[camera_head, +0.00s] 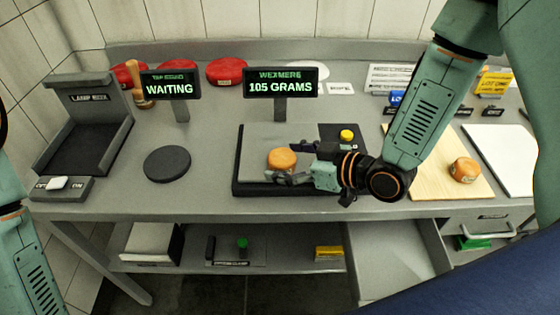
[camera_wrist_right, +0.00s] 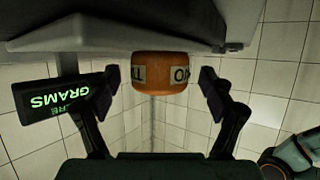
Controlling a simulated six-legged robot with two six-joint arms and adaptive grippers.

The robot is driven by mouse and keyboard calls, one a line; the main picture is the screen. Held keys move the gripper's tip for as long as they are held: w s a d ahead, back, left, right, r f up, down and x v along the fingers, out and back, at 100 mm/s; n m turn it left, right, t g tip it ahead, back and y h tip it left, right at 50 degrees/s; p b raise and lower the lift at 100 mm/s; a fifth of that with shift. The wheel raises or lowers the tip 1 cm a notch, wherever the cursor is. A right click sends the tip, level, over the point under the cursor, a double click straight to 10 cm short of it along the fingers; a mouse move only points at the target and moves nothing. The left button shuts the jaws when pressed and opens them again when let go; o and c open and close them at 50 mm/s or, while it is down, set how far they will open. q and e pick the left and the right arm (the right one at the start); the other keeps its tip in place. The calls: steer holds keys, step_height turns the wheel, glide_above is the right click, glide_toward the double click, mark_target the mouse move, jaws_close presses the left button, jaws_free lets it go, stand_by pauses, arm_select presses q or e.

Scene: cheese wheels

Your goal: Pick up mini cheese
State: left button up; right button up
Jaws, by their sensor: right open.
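A small orange mini cheese (camera_head: 281,157) sits on the weighing scale (camera_head: 247,176), whose display (camera_head: 281,83) reads 105 GRAMS. My right gripper (camera_head: 297,166) is open at the cheese's near right side, low over the scale. In the right wrist view, which looks upside down, the cheese (camera_wrist_right: 160,75), with a pale lettered label, lies between the two spread fingers (camera_wrist_right: 160,92). A gap shows on each side of it. A second small orange cheese (camera_head: 464,169) sits on a wooden board (camera_head: 432,165) at the right. Of my left arm only links show; its gripper is out of view.
A dark round pad (camera_head: 167,164) and a label box (camera_head: 85,125) are to the left. Red cheeses (camera_head: 227,71) line the back. A drawer (camera_head: 390,262) stands open below the table.

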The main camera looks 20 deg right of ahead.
steer(key=shift+w+a+f, duration=0.2)
steer(key=shift+w+f, duration=0.1)
steer(key=shift+w, duration=0.1)
steer(key=shift+a, duration=0.2)
steer(key=shift+w+d, duration=0.1)
steer(key=shift+d, duration=0.05)
steer(key=c, duration=0.4)
steer(key=shift+a, duration=0.2)
steer(key=c, duration=0.6)
steer(key=shift+d, duration=0.1)
steer(key=c, duration=0.3)
